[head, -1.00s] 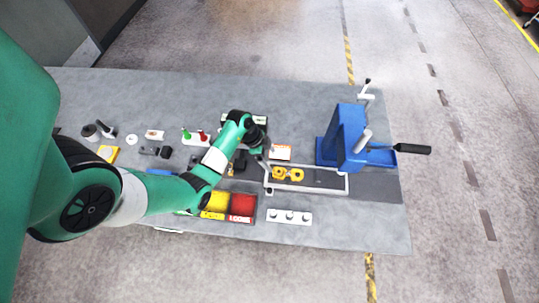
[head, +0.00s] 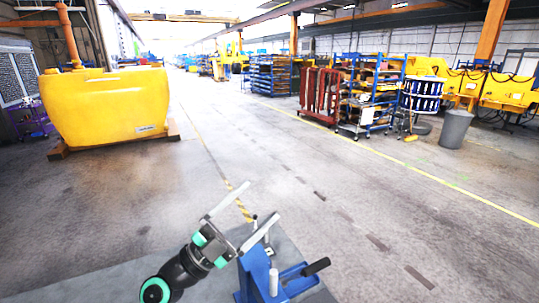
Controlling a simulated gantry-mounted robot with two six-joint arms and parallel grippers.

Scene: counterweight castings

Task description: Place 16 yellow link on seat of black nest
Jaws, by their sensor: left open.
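My left gripper (head: 263,199) is raised at the bottom centre of the head view, above the far end of the grey table. Its two long pale fingers are wide apart, with nothing between them. The fingers point up and to the right in the picture. The yellow link and the black nest are outside the head view now. My right gripper is not in view.
A blue press (head: 252,276) with a black-handled lever (head: 316,266) stands right beside the left gripper. The grey table (head: 120,284) looks bare at left. Beyond are open concrete floor, a big yellow casting (head: 108,104) and blue racks (head: 274,75).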

